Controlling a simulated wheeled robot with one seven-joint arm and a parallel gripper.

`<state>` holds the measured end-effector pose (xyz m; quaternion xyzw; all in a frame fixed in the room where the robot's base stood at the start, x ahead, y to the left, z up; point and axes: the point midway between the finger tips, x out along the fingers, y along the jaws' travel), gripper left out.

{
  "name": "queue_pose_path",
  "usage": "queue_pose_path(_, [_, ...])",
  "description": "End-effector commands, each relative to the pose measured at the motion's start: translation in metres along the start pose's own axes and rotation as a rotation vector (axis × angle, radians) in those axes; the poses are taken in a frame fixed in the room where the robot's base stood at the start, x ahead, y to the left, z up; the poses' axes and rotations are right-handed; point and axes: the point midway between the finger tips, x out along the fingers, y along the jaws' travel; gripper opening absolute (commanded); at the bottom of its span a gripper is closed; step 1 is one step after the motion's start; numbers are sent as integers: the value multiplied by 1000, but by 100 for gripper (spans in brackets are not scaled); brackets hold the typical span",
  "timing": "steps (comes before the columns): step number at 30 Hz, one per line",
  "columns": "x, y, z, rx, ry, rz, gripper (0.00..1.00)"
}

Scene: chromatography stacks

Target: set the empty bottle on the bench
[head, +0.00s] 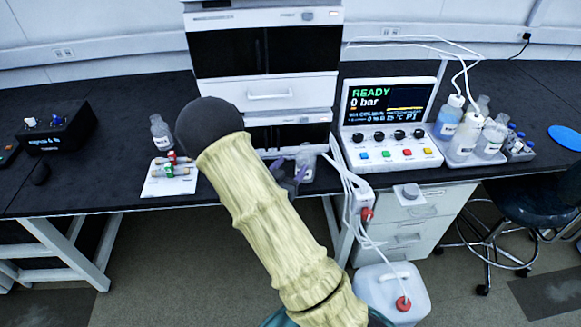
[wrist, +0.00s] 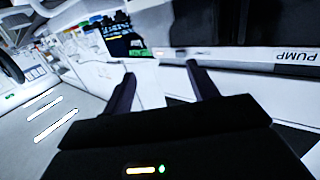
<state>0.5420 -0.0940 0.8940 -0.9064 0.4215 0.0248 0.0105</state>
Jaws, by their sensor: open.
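My gripper (head: 288,174) is at the bench's front edge, below the instrument stack, partly hidden behind my arm. In the wrist view its two dark fingers (wrist: 160,84) are spread apart, and I see no bottle between them. A clear bottle with a white label (head: 306,160) stands upright at the stack's foot, just beyond and right of the fingers; its lower part is close to them, and I cannot tell if they touch. Another clear labelled bottle (head: 160,133) stands on the black bench (head: 100,190) at left. I cannot tell which bottle is the empty one.
A white card with small columns (head: 170,178) lies left of my arm. The control box (head: 390,125) and a tray of solvent bottles (head: 465,138) stand at right. White tubes hang over the front edge to a waste can (head: 393,290). The far-left bench has free room.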

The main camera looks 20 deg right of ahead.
Motion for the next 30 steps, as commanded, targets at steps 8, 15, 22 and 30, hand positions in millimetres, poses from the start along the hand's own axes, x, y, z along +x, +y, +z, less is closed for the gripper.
queue_pose_path(8, [1,-1,0,3,-12,-4,59])
queue_pose_path(15, [-3,-14,4,43,-240,-103,59])
queue_pose_path(22, [-40,-31,1,24,-588,-314,59])
queue_pose_path(30, [-112,-14,-18,-148,-910,-557,59])
